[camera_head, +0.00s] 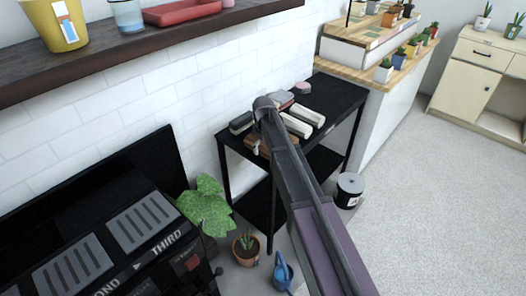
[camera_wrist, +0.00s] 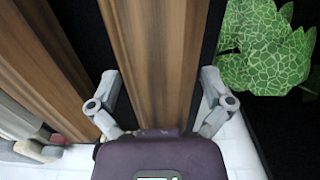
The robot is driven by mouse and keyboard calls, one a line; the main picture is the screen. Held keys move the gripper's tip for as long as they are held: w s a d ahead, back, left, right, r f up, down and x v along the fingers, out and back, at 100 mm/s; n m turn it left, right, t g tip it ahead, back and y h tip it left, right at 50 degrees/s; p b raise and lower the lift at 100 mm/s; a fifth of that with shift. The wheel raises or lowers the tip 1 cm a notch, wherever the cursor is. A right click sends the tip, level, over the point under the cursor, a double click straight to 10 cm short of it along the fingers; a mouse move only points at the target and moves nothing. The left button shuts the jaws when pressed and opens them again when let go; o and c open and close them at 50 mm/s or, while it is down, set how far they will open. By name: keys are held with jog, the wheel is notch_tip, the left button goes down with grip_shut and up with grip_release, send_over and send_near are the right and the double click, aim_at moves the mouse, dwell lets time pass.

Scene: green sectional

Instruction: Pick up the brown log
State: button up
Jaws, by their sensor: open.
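A long brown log (camera_wrist: 160,55) with wood grain runs up the middle of the wrist view, between the two fingers of my gripper (camera_wrist: 160,78). My gripper is open, one finger on each side of the log; I cannot tell whether either touches it. The log's near end is hidden behind the purple gripper body. A second long brown wooden piece (camera_wrist: 42,60) lies to the left. In the head view my gripper (camera_head: 264,104) is over the black shelf table, and brown wood (camera_head: 257,145) shows partly behind my arm.
The black table (camera_head: 338,95) also holds pale bars (camera_head: 306,115) and a dark block (camera_head: 240,122). A leafy plant (camera_head: 205,208), a small potted cactus (camera_head: 246,248) and a blue watering can (camera_head: 282,272) stand below. A white brick wall (camera_head: 210,75) is close behind.

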aim_at(263, 143)
dwell(0.5)
jog(key=c, duration=1.2)
jog(key=shift+o, duration=0.2)
jog(key=shift+r, duration=0.15)
notch_tip(263, 143, up, 3)
jog(key=p, duration=0.3)
jog(key=s+a+r+p, duration=0.1)
jog(key=s+p, duration=0.1)
jog(key=s, duration=1.4)
jog(key=shift+r, duration=0.35)
jog(key=shift+s+a, duration=0.1)
